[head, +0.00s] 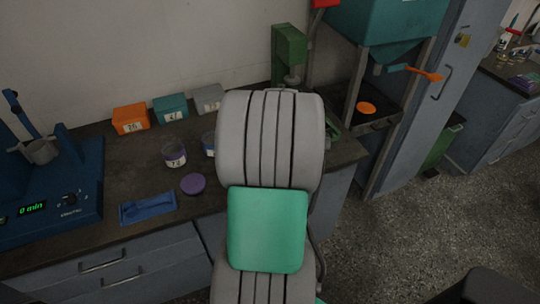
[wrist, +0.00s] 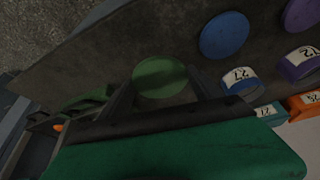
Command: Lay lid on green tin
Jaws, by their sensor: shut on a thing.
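A round green lid (wrist: 160,77) shows in the wrist view between the two dark fingertips of my gripper (wrist: 161,80). My gripper is shut on this lid, above the dark counter. No green tin can be made out in either view; the lid and my gripper hide what lies directly behind them. In the head view my own arm covers the gripper and the lid.
A blue-banded tin (wrist: 240,80) and blue lid (wrist: 224,35) are close by. A purple-banded tin (head: 174,156) and purple lid (head: 192,184) are farther left. A green press (head: 290,48) stands behind my arm. Orange (head: 131,119), teal (head: 170,108) and grey (head: 208,98) boxes line the wall.

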